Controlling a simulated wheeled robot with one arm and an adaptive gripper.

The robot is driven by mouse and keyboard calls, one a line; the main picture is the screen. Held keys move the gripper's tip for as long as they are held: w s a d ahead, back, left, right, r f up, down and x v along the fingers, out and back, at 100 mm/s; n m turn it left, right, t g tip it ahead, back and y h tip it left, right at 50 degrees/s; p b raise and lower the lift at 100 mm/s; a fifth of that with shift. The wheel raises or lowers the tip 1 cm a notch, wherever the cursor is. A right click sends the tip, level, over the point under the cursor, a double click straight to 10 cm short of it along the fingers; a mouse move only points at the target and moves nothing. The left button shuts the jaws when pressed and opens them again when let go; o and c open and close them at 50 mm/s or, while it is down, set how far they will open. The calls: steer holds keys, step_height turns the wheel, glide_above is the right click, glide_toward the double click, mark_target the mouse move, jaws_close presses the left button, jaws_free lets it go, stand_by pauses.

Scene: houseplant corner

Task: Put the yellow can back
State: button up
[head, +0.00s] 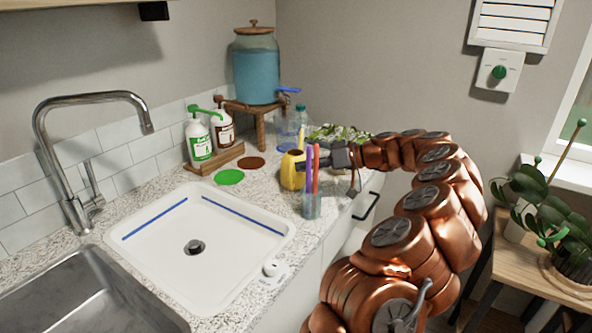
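The yellow can (291,172) stands on the speckled counter, beyond the right back corner of the white basin, with its spout pointing up. My gripper (312,161) reaches in from the right, level with the can's upper part. Its fingertips are at or close to the can's right side. They are partly hidden behind pens in a clear cup, so I cannot tell whether they touch or grip the can.
The clear cup (312,206) with pens stands in front of my gripper, near the counter edge. A green disc (229,177) and a brown disc (251,163) lie left of the can. Pump bottles (200,142), a water dispenser (256,75) and leafy greens (338,132) stand behind. The white basin (150,238) is empty.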

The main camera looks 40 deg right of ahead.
steer(key=b+v, duration=0.1)
steer(key=v, duration=0.7)
steer(key=shift+s+d, duration=0.1)
stand_by(0.7)
